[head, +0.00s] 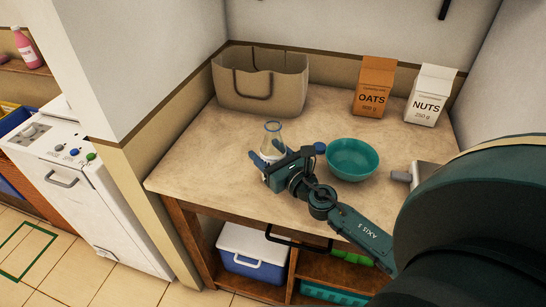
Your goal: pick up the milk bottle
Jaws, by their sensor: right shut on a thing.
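The milk bottle (272,131) is clear glass with white contents low down, and it stands roughly upright over the wooden shelf top. My right gripper (267,153) reaches it from the right and is shut on it, with blue fingertips on either side of its body. The gripper hides part of the bottle's lower half, so I cannot tell whether its base touches the surface. My left gripper is not in view.
A teal bowl (353,157) stands right of the gripper. A beige bag (260,82), an oats carton (373,87) and a nuts carton (431,95) stand at the back. A grey metal object (428,176) is partly hidden by my arm. The surface's left front is clear.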

